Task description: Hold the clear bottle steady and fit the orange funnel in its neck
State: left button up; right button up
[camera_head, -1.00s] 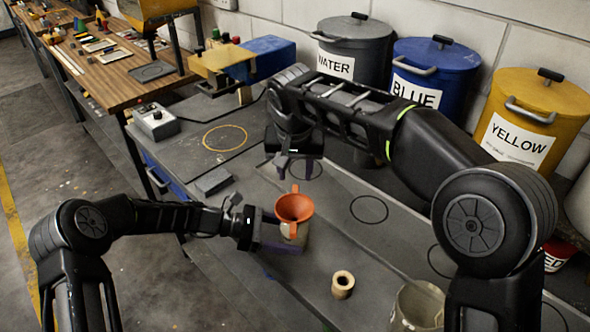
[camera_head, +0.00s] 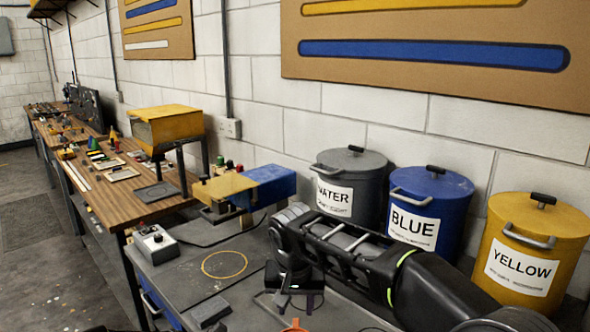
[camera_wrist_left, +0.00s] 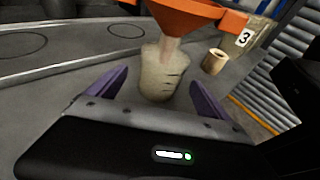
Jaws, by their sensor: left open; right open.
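The clear bottle (camera_wrist_left: 160,82) stands upright on the grey bench in the left wrist view, cloudy and with dark marks on its side. The orange funnel (camera_wrist_left: 185,18) is above it, and its pale stem appears to run down into the bottle's top. In the head view only the funnel's rim (camera_head: 295,326) shows at the bottom edge. My left gripper (camera_wrist_left: 160,78) is open, with a purple finger on each side of the bottle and visible gaps. My right gripper (camera_head: 298,302) is open, pointing down just behind the funnel, its fingers partly cut off or dark.
Grey water (camera_head: 350,160), blue (camera_head: 428,195) and yellow (camera_head: 535,225) lidded bins stand along the wall. A grey control box (camera_head: 157,243) and a small grey block (camera_head: 210,311) lie on the left of the bench.

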pick_arm(q)
jog(key=v, duration=0.9)
